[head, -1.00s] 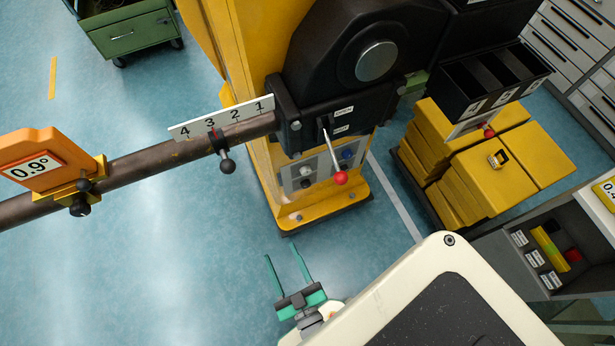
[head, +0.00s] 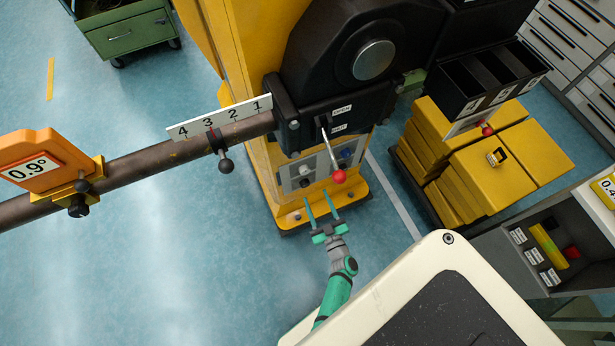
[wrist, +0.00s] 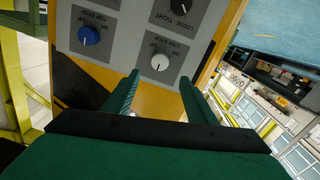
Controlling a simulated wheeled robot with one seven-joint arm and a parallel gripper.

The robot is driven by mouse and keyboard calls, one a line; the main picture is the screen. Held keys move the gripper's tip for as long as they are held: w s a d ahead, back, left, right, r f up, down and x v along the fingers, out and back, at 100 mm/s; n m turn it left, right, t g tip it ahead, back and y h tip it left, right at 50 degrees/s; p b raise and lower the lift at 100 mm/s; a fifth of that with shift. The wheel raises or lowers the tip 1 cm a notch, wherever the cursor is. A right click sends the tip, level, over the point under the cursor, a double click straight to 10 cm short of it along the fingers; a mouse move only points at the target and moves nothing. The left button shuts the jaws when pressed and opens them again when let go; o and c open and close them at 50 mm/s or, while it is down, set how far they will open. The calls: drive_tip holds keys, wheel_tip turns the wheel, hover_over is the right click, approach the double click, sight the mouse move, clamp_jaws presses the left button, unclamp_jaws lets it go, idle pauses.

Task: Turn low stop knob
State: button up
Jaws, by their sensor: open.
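The white knob (wrist: 160,62) sits on a grey panel (wrist: 130,28); its blurred, upside-down label seems to read low stop. In the wrist view it shows just beyond and between the fingertips of my gripper (wrist: 158,82). The fingers are open and nothing is between them. In the head view my gripper (head: 318,197) is green and points up at the panel (head: 322,172) low on the yellow column. A blue knob (wrist: 89,36) labelled top stop is to the left in the wrist view. A black knob (wrist: 182,7) is above the white one.
A lever with a red ball (head: 339,176) hangs in front of the panel, close above my gripper. A brown boom (head: 145,168) with a number scale extends left. Yellow blocks (head: 490,170) stand to the right. Blue floor (head: 200,270) is free at lower left.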

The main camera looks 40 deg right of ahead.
sight(306, 172)
drive_tip(key=x, duration=1)
drive_tip(key=shift+w+d, duration=0.1)
drive_tip(key=shift+w, duration=0.1)
drive_tip(key=shift+w, duration=0.1)
drive_tip(key=c, duration=1)
drive_tip(key=shift+c, duration=0.2)
